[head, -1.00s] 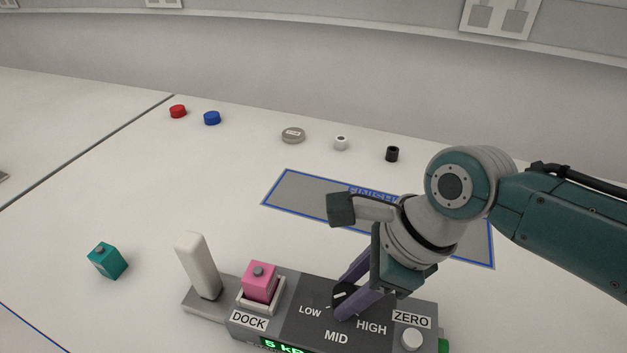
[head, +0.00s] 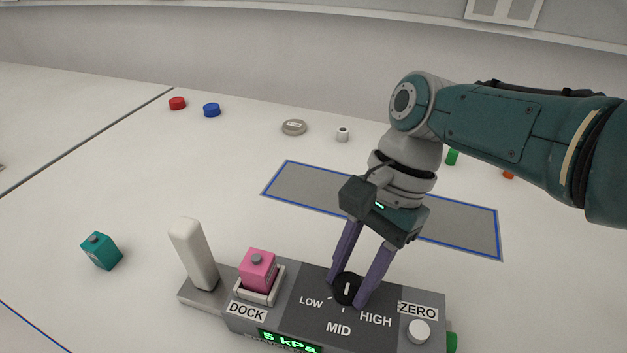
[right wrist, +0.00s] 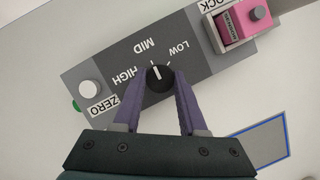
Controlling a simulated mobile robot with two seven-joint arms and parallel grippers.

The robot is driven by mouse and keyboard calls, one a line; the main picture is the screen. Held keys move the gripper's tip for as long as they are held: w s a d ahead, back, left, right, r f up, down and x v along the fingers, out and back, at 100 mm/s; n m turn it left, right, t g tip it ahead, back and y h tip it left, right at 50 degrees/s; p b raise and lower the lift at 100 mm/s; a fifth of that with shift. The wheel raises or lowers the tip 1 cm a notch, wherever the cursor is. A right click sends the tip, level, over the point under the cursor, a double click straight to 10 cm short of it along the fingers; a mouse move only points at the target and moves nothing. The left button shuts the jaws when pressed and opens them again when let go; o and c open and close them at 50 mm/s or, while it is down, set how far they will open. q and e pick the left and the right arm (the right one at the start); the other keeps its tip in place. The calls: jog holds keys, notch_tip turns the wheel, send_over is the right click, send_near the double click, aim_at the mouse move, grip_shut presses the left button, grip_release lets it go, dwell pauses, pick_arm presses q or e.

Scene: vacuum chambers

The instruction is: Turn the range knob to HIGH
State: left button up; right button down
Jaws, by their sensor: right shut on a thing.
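The range knob (head: 347,289) is a black round knob with a white pointer line on a grey gauge box (head: 300,312). It also shows in the right wrist view (right wrist: 160,78), where its line points about toward the MID label (right wrist: 151,46). The LOW label (head: 311,301) is left of the knob and the HIGH label (head: 376,319) is right of it. My right gripper (head: 345,290) points down with its purple fingers shut on the knob from two sides. The fingers (right wrist: 160,103) flank it in the right wrist view. My left gripper is not in view.
On the box are a pink block (head: 258,268) in the DOCK cradle, a white upright post (head: 194,254), and a white ZERO button (head: 418,331). A teal block (head: 101,251) stands left. A blue-edged grey mat (head: 300,188) lies behind, with small caps farther back.

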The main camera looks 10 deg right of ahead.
jog(key=n+b, duration=0.2)
jog(key=n+g+h+b, duration=0.1)
jog(key=shift+w+a+f+n, duration=0.15)
jog(key=shift+f+n, duration=0.1)
jog(key=shift+n, duration=0.15)
jog(key=n+h+b, duration=0.1)
jog(key=n+b, duration=0.2)
jog(key=shift+n+g, duration=0.3)
jog(key=shift+g, duration=0.1)
jog(key=n+h+b, duration=0.1)
jog(key=n+b, duration=0.1)
jog(key=n, duration=0.1)
jog(key=shift+r, duration=0.15)
jog(key=shift+a+n+h+b, duration=0.1)
jog(key=shift+n+h+b, duration=0.35)
jog(key=shift+n, duration=0.55)
jog(key=shift+r, duration=0.1)
jog(key=shift+c, duration=2.3)
grip_release()
jog(key=shift+g, duration=0.3)
